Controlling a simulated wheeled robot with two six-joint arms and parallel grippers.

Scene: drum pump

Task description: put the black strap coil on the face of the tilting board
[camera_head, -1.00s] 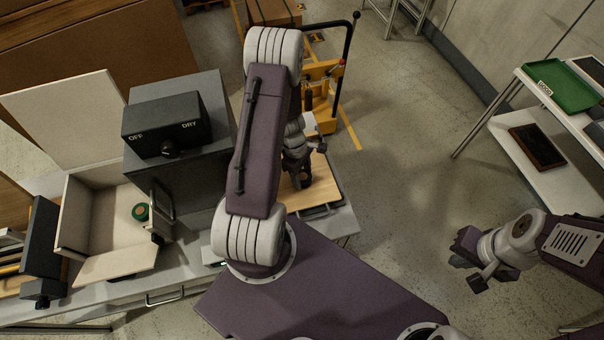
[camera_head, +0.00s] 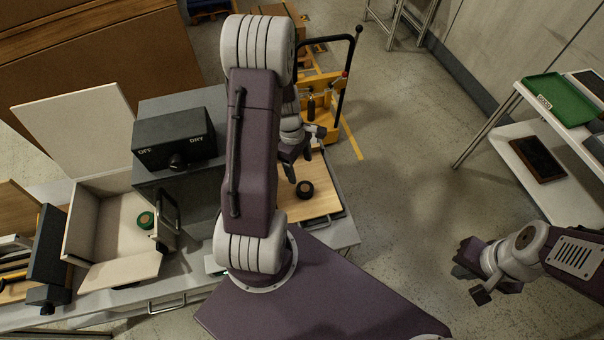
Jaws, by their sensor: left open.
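The black strap coil (camera_head: 305,189), a small dark ring, lies on the light wooden face of a board (camera_head: 322,206), which I take to be the tilting board. The board sits at the right end of the grey bench, partly hidden by my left arm. My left gripper (camera_head: 304,163) is open, just behind the coil in the picture and apart from it. My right gripper (camera_head: 468,272) hangs over the floor at the right, away from the bench.
A yellow truck (camera_head: 320,120) stands behind the board. A white shelf (camera_head: 510,140) with a green tray (camera_head: 560,100) is at right.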

